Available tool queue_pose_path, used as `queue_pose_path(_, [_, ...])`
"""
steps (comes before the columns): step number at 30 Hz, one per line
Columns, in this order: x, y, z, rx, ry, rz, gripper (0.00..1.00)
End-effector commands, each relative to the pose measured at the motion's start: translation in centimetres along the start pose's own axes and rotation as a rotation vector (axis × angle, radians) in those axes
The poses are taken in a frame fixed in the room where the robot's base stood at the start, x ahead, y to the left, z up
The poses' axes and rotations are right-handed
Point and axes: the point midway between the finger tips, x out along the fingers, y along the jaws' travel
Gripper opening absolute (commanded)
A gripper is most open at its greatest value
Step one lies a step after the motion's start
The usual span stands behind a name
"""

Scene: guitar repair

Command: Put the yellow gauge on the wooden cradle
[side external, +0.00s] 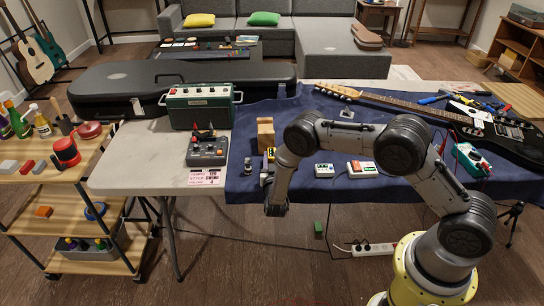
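The wooden cradle (265,134) is a light brown block standing on the blue cloth, just left of my arm's bend. A small yellow piece (270,154), which looks like the yellow gauge, shows just in front of the cradle, partly hidden behind my arm. It looks apart from the cradle's top. My forearm bends down in front of it, and its dark end (277,208) hangs at the front edge of the table. The fingers cannot be made out, so I cannot tell whether they hold anything.
The blue cloth (235,186) carries small pedals (324,170), a white-and-red box (361,169) and a dark electric guitar (510,138). A green amplifier (200,106) and a grey pedal (207,150) stand left. The pale table (130,165) has free room at far left.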

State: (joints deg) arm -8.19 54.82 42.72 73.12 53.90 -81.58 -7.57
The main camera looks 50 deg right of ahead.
Motion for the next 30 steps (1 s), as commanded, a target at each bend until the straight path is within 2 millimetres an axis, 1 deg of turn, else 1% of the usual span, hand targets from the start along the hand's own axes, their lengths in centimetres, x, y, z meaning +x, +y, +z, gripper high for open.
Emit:
queue_pose_path(1, [0.0,0.0,0.0,0.0,0.0,0.0,0.27])
queue_pose_path(3, [0.0,0.0,0.0,0.0,0.0,0.0,0.14])
queue_pose_path(5, [0.0,0.0,0.0,0.0,0.0,0.0,0.04])
queue_pose_path(6, [0.0,0.0,0.0,0.0,0.0,0.0,0.0])
queue_pose_path(20, [0.0,0.0,-0.3,0.002,0.002,0.0,0.0])
queue_pose_path(26, [-0.1,-0.1,-1.9,0.003,0.002,0.0,0.0])
queue_pose_path(29, [-0.2,-0.1,-3.3,0.004,0.003,0.0,0.0])
queue_pose_path(30, [-0.5,0.2,-3.7,0.002,0.001,0.0,0.0])
